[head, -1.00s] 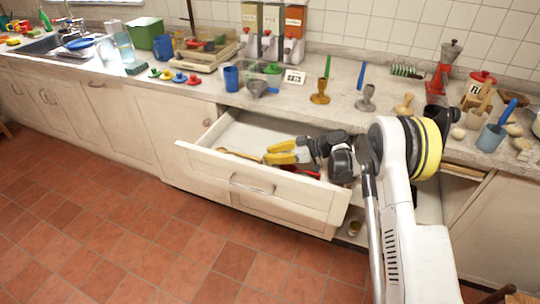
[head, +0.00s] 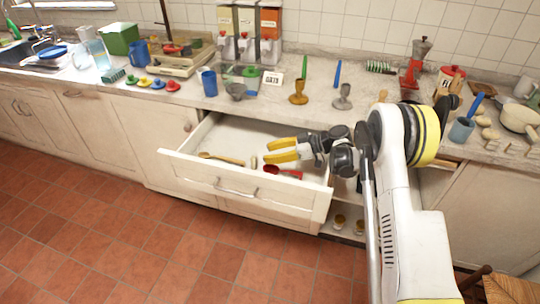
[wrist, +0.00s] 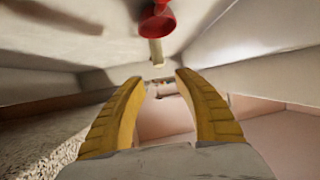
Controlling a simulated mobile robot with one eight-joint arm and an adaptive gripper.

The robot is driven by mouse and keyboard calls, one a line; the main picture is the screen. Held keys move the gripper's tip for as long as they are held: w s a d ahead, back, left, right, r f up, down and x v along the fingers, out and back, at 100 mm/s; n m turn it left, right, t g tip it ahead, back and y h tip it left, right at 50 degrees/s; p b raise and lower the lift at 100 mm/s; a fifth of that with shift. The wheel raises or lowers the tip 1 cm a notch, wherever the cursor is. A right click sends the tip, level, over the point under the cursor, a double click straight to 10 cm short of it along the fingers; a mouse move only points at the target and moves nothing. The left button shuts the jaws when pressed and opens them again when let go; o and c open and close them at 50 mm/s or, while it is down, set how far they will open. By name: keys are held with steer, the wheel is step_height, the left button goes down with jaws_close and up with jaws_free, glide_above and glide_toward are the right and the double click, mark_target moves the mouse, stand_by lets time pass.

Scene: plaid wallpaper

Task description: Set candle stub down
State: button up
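The candle stub (head: 254,162) is a small cream cylinder inside the open drawer (head: 245,186). It stands near a red ladle (head: 281,171), and it also shows in the wrist view (wrist: 156,52), just beyond my fingertips. My gripper (head: 268,150) has yellow fingers, which are spread apart with nothing between them. In the wrist view my gripper (wrist: 155,79) is open, and the stub is apart from both fingers. The stub's base is too small to make out clearly.
A wooden spoon (head: 222,158) lies in the drawer, left of the stub. The drawer's walls surround my fingers closely. The countertop above holds a goblet-like brass holder (head: 298,93), a grey holder (head: 343,97) and a blue cup (head: 209,83).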

steer(key=s+d+r+m+t+h, duration=0.1)
steer(key=s+d+r+m+h, duration=0.2)
steer(key=s+r, duration=0.45)
steer(key=s+d+r+m+h, duration=0.2)
steer(key=s+r+m+h, duration=0.15)
steer(key=r, duration=0.65)
steer(key=s+d+r+m+t+h, duration=0.1)
steer(key=s+d+m+h, duration=0.2)
steer(key=s, duration=1)
steer(key=s+d+r+m+t+h, duration=0.1)
steer(key=s+d+m, duration=0.5)
steer(key=s, duration=0.7)
steer(key=shift+s+d+t+h, duration=0.15)
steer(key=shift+d+t+h, duration=0.55)
steer(key=shift+h, duration=0.55)
